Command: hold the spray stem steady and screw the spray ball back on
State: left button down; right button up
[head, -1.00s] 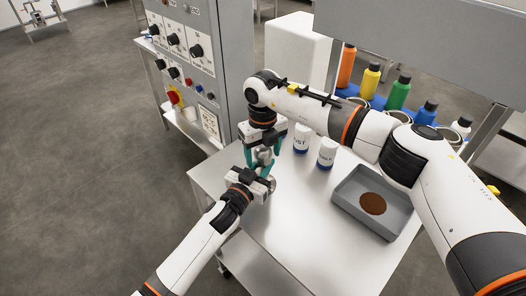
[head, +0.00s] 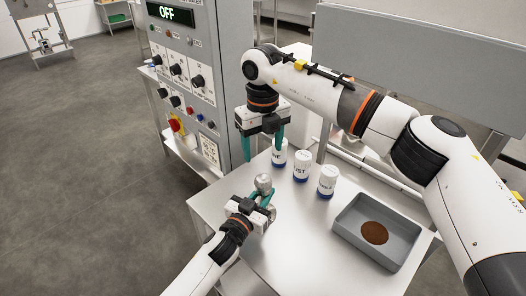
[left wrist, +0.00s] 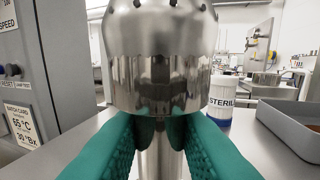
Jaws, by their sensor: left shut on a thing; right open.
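The spray ball (head: 263,182) is a shiny steel ball. In the left wrist view the spray ball (left wrist: 160,55) has small holes near its top and a wide smooth collar. It sits upright on top of the slim steel spray stem (left wrist: 160,160); I cannot tell how far it is threaded. My left gripper (head: 262,197) is shut on the stem just below the collar, its green fingers (left wrist: 160,125) on either side. My right gripper (head: 262,150) is open and empty, fingers pointing down above the ball, clear of it.
Several white labelled jars (head: 302,167) stand on the steel table (head: 285,235) behind the grippers. A grey tray (head: 350,228) with brown powder is at the right. A control cabinet (head: 215,60) showing OFF rises at the back left. The table's front middle is clear.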

pick_arm(q)
jog(key=c, duration=1.1)
grip_release()
jog(key=b+v, duration=0.1)
jog(key=v, duration=0.9)
jog(key=shift+s+a+f+b, duration=0.1)
jog(key=shift+s+a+b, duration=0.15)
jog(key=shift+b, duration=0.15)
pick_arm(e)
jog(key=shift+f, duration=0.85)
pick_arm(q)
jog(key=shift+s+a, duration=0.25)
jog(key=shift+s, duration=0.35)
pick_arm(e)
jog(key=shift+f, duration=0.1)
jog(key=shift+f, duration=0.1)
